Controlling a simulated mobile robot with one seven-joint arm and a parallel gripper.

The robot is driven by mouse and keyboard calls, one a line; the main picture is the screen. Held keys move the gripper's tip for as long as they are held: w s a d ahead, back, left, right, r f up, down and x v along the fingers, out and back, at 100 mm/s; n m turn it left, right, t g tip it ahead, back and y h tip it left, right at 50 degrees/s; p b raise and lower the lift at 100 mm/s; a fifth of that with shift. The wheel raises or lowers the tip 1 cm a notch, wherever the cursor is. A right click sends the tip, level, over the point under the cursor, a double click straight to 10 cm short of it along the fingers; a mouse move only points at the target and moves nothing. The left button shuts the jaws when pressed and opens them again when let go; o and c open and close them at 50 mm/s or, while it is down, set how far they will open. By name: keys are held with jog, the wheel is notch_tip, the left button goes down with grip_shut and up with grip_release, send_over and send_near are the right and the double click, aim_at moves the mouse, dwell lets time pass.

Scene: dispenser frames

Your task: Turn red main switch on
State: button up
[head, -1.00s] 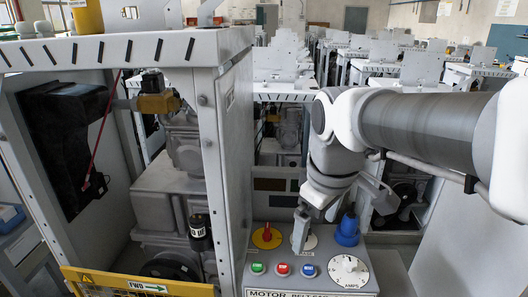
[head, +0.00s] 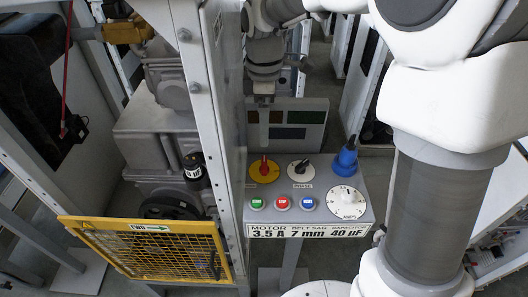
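The red main switch (head: 264,169) is a red knob on a round yellow plate, at the upper left of the grey control box. The knob looks roughly upright in the picture. My gripper (head: 264,143) comes down from the top, seen edge-on above the switch in the picture. A small space shows between its tip and the knob, and I see nothing held. Whether its fingers are apart is hidden by this angle.
Beside the switch are a black phase knob (head: 300,169), a blue plug (head: 345,158) and a white amps dial (head: 347,201). Green (head: 257,204), red (head: 282,204) and blue (head: 307,204) buttons sit in front. A tall metal frame post (head: 205,120) stands close on the left, with a yellow mesh guard (head: 150,250).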

aim_at(264, 163)
notch_tip(264, 163, down, 13)
jog(key=shift+f, duration=0.1)
dwell(0.3)
jog(key=c, duration=1.4)
